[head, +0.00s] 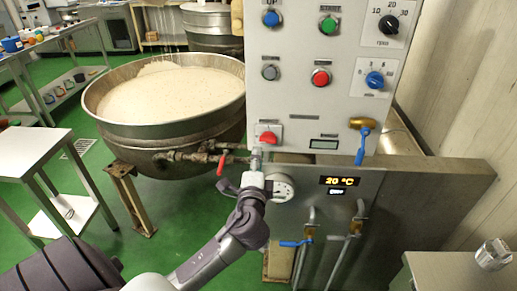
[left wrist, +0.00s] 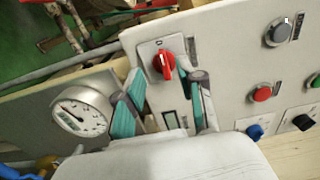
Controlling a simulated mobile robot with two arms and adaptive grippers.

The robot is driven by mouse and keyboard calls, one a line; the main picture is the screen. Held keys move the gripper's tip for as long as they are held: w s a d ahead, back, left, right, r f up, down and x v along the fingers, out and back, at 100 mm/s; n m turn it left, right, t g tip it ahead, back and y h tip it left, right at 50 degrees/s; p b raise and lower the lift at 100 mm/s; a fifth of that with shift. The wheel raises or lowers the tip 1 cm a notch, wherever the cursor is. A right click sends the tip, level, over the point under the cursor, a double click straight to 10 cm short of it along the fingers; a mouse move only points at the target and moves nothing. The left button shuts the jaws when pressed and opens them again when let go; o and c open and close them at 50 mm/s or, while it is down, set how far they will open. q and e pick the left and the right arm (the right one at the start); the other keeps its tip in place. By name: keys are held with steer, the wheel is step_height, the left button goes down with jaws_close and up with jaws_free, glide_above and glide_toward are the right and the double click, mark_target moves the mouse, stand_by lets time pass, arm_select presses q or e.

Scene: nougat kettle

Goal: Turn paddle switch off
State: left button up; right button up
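The red switch knob (head: 268,137) sits on a white square plate at the lower left of the grey control panel (head: 290,100). In the left wrist view the knob (left wrist: 163,66) is a red rotary handle with a light line on it. My left gripper (head: 256,158) is just below the knob in the head view. In the left wrist view its teal-padded fingers (left wrist: 166,88) are apart, with the knob ahead, between and slightly beyond the tips. No contact is clear. My right gripper is not in view.
A round pressure gauge (head: 281,188) is close beside my left gripper. A red-handled valve (head: 222,163) and pipes lie to its left, by the large kettle (head: 165,100). A blue-handled valve (head: 362,140) is to the right. A small steel table (head: 450,272) stands at lower right.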

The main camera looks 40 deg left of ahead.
arm_select(q)
steer(key=shift+v, duration=1.95)
